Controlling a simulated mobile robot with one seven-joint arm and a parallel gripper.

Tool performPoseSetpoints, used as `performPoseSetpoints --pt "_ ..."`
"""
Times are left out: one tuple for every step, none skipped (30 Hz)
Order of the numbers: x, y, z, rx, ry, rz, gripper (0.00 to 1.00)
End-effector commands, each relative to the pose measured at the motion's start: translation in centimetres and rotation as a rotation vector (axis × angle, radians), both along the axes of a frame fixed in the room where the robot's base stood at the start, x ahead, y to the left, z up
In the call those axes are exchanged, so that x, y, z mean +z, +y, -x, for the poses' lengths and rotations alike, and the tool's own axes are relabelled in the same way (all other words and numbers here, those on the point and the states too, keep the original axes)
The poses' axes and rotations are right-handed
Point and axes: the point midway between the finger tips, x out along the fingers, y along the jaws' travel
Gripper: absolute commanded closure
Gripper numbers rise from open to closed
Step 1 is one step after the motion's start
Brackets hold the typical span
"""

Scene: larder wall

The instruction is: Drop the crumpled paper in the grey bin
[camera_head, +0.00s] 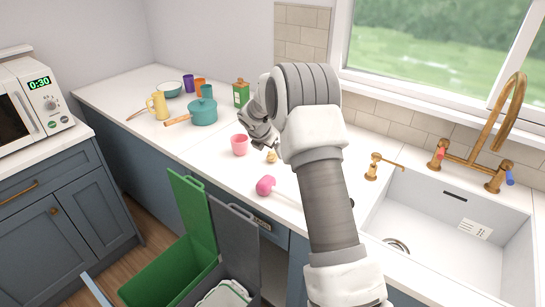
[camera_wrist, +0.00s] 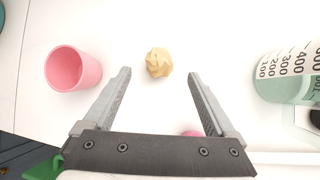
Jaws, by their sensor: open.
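The crumpled paper (camera_head: 271,156) is a small pale-yellow ball on the white counter. In the wrist view, the crumpled paper (camera_wrist: 159,62) lies just beyond and between my open fingertips, with no visible contact. My gripper (camera_head: 262,143) is low over the counter beside it, partly hidden by my arm; in the wrist view my gripper (camera_wrist: 160,74) is open and empty. The grey bin (camera_head: 236,264) is pulled out below the counter front, its dark lid raised, with white and green material inside.
A pink cup (camera_wrist: 73,68) stands left of the paper. A clear measuring jug (camera_wrist: 285,78) stands to the right. A pink-headed utensil (camera_head: 266,186) lies near the counter edge. The green bin (camera_head: 165,275) adjoins the grey one. The sink (camera_head: 440,235) is at right.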

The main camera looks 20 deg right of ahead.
Motion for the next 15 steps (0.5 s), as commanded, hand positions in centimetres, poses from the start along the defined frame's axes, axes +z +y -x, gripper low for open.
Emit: performPoseSetpoints --pt "-0.5 -0.3 -0.2 -0.001 0.002 0.0 0.09" --pt "-0.8 -0.4 -0.5 -0.001 0.001 -0.001 0.09" --pt "-1.3 -0.6 -0.7 -0.002 0.002 0.0 0.09" --pt "-1.6 -0.7 -1.0 -0.002 0.002 0.0 0.09" --pt "-1.9 -0.9 -1.2 -0.002 0.002 0.0 0.09" --pt "-2.3 -1.1 -1.4 -0.002 0.002 0.0 0.09" --pt "-2.6 -1.2 -1.6 -0.001 0.001 -0.001 0.09" --pt "-3.0 -1.3 -1.8 -0.002 0.002 0.0 0.09" --pt "-3.3 -1.4 -1.9 -0.002 0.002 0.0 0.09" --pt "-3.5 -1.5 -2.0 -0.001 0.001 -0.001 0.09" --pt "-3.6 -1.6 -2.1 -0.001 0.001 -0.001 0.09" --pt "-3.8 -1.6 -2.2 -0.001 0.001 0.0 0.09" --pt "-3.8 -1.7 -2.2 0.0 0.0 0.0 0.09" --pt "-3.9 -1.7 -2.2 0.0 0.0 0.0 0.09" --pt "-3.9 -1.7 -2.3 0.0 0.0 0.0 0.09"
